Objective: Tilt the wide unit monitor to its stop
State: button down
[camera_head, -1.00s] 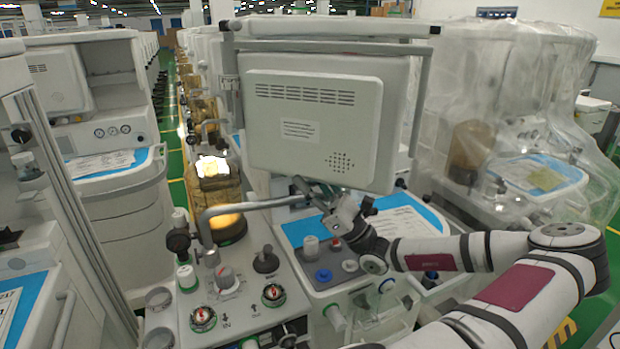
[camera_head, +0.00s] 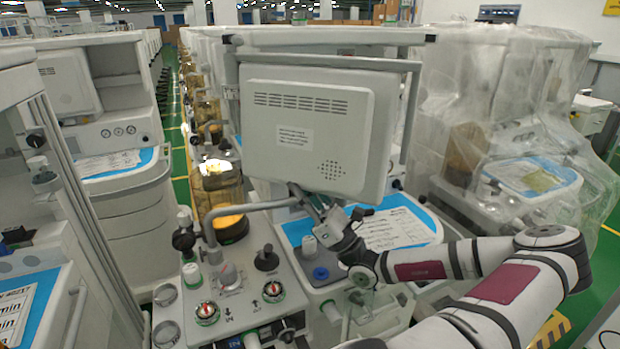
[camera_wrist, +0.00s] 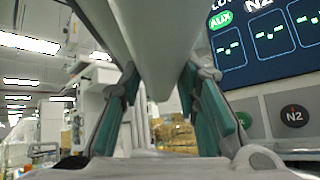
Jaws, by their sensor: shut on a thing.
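The wide unit monitor (camera_head: 312,135) shows its pale grey back in the head view, with vent slots, a white label and a speaker grille. It sits tilted in a grey frame, below a horizontal top bar (camera_head: 330,37). My gripper (camera_head: 312,203) is at the monitor's lower edge, shut on it. In the wrist view the two teal-sided fingers (camera_wrist: 163,95) stand either side of a pale edge (camera_wrist: 155,45) that runs between them. The fingertips' exact contact is partly hidden by this edge.
A console with gauges and knobs (camera_head: 235,290) stands below left, with a bent grey pipe (camera_head: 255,208) near my gripper. An amber canister (camera_head: 218,195) is left of the monitor. A plastic-wrapped cart (camera_head: 510,130) stands right. A lit display (camera_wrist: 265,35) fills the wrist view's upper right.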

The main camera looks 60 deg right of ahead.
jog(key=a+m+h+p, duration=0.2)
jog(key=a+r+m+h+p, duration=0.1)
jog(key=a+m, duration=0.1)
jog(key=shift+s+a+h, duration=0.1)
jog(key=shift+s+h, duration=0.2)
jog(key=shift+s, duration=0.05)
jog(key=c, duration=1.2)
grip_release()
jog(key=shift+s+f, duration=0.1)
jog(key=shift+f, duration=0.05)
send_near(284, 179)
jog(key=v, duration=0.6)
jog(key=shift+w+d, duration=0.3)
jog(key=shift+d, duration=0.2)
